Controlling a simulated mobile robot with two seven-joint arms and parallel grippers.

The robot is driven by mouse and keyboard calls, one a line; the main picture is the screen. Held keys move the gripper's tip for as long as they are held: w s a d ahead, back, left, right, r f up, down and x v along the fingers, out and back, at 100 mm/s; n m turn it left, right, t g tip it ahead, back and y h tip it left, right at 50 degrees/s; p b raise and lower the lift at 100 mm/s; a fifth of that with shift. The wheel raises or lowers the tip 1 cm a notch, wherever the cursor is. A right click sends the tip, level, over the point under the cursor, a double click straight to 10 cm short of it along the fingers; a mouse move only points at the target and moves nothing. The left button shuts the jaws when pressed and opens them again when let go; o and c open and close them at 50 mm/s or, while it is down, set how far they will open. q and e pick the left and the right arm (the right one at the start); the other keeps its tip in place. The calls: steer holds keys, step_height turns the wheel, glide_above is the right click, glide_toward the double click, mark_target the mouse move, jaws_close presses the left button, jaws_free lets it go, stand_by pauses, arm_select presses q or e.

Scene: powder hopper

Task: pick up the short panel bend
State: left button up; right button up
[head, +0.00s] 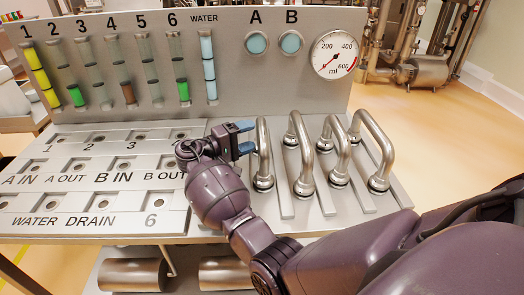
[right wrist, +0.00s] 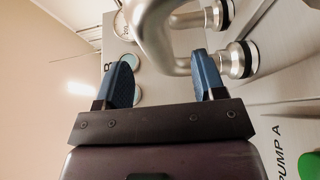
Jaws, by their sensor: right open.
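Several shiny metal panel bends stand in a row on the right of the panel, each an upside-down U with its ends in round fittings. I cannot tell for certain which is the short one. My right gripper (head: 248,138) is open beside the leftmost bend (head: 264,155), its blue fingers pointing right at it. In the right wrist view, a bend (right wrist: 158,35) lies just beyond and partly between the open fingertips (right wrist: 165,68); I cannot tell whether they touch. Part of the panel is hidden behind my right arm. My left gripper is not in view.
The panel's back wall carries coloured tubes (head: 127,75), two round buttons (head: 256,42) and a dial gauge (head: 335,55). The second bend (head: 303,160) stands close to the right of the leftmost. Labelled ports (head: 100,138) fill the left of the panel, with nothing standing on them.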

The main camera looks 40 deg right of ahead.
mark_target(262, 131)
steer(key=d, duration=0.3)
steer(key=shift+s+d+r+p, duration=0.2)
steer(key=shift+s+d+p, duration=0.1)
steer(key=shift+d+p, duration=0.05)
steer(key=shift+d+f, duration=0.1)
steer(key=shift+d, duration=0.4)
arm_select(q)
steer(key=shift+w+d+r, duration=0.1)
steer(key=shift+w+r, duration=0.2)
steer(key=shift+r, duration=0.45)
arm_select(e)
steer(key=c, duration=0.5)
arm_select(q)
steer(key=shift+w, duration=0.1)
arm_select(e)
jaws_close()
